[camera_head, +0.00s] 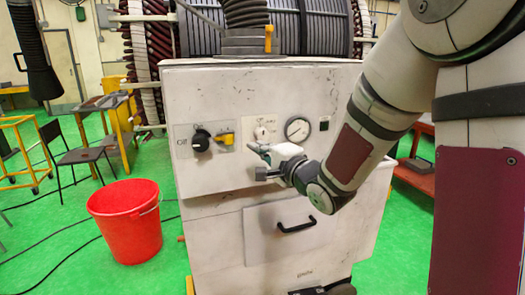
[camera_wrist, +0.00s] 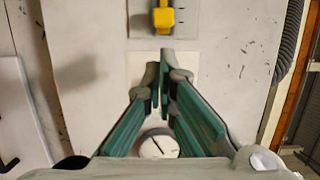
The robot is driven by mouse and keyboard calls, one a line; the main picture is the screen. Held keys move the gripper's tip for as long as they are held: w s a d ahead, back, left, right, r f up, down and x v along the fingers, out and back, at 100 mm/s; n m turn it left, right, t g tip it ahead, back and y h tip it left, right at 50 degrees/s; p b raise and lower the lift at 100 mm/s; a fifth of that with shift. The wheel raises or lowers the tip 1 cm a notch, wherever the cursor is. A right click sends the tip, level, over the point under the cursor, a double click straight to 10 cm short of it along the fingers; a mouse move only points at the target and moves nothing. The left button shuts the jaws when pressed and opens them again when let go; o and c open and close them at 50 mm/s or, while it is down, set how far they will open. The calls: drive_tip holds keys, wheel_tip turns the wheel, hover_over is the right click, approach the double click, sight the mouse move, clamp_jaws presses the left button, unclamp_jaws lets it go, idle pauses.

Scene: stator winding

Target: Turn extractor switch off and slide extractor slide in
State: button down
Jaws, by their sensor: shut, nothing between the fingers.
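The white cabinet front carries a black knob (camera_head: 201,140), a yellow-handled switch (camera_head: 226,138), a small switch on a white plate (camera_head: 264,132) and a round gauge (camera_head: 297,130). I cannot read which is labelled extractor. The likely extractor slide (camera_head: 243,44) is a grey plate stack under the ribbed hose, with an upright yellow handle (camera_head: 268,38) at its right. My gripper (camera_head: 258,159) is shut and empty, close to the front below the white plate. In the wrist view its fingertips (camera_wrist: 158,70) cover the plate's middle, between the yellow switch (camera_wrist: 163,17) and gauge (camera_wrist: 157,145).
A drawer with a black handle (camera_head: 296,226) is below the controls. A red bucket (camera_head: 127,222) stands on the green floor at left, near a chair (camera_head: 82,155). The ribbed hose (camera_head: 246,14) rises from the cabinet top. Large coil windings (camera_head: 320,30) stand behind.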

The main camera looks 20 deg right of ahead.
sight(225, 139)
drive_tip(key=shift+x, duration=3.2)
drive_tip(key=shift+a, duration=1.15)
